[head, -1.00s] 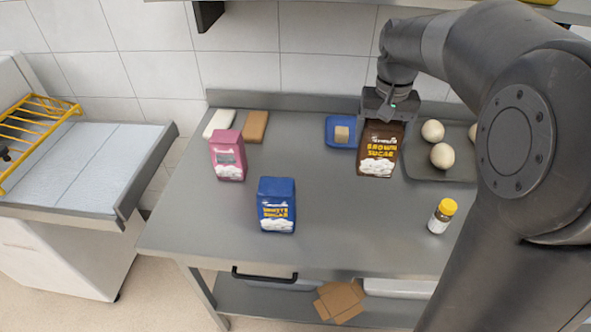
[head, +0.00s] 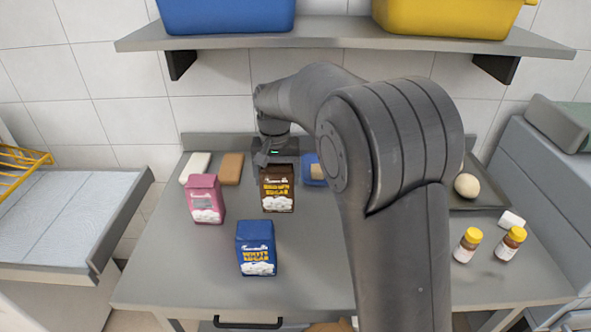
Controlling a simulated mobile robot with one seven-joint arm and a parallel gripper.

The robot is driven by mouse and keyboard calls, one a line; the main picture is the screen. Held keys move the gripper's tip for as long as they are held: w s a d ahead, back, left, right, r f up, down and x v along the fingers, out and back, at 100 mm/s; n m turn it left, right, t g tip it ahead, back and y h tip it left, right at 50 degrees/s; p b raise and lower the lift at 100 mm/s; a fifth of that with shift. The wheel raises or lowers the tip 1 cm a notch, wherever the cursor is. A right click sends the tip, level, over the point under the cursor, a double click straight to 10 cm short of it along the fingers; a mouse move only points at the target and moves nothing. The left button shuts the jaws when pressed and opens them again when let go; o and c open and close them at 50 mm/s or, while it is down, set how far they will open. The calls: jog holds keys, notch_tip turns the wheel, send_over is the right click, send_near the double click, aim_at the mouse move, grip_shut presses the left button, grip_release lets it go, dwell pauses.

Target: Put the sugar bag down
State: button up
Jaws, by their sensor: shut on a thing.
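My gripper (head: 277,160) is shut on the top of the brown sugar bag (head: 278,190) in the head view. The bag is dark brown, upright, with its label facing me. It is over the back middle of the grey table (head: 185,270), just left of a blue dish (head: 310,176). I cannot tell whether its base touches the table. The gripper's fingertips are mostly hidden. A blue white sugar bag (head: 256,248) stands nearer the front, and a pink bag (head: 205,200) stands to the left.
White (head: 195,167) and tan (head: 231,168) blocks lie at the back left. A shelf (head: 340,36) with blue and yellow bins hangs above. My arm hides part of the table.

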aim_at(270, 190)
jog(key=shift+w+a+f, duration=0.1)
jog(key=shift+a+f, duration=0.2)
jog(key=shift+a, duration=0.25)
jog(key=shift+w+a+f, duration=0.1)
jog(key=shift+a+f, duration=0.2)
jog(key=shift+a, duration=0.2)
jog(key=shift+f, duration=1.95)
jog(key=shift+f, duration=0.1)
jog(key=o, duration=1.8)
jog(key=shift+f, duration=0.15)
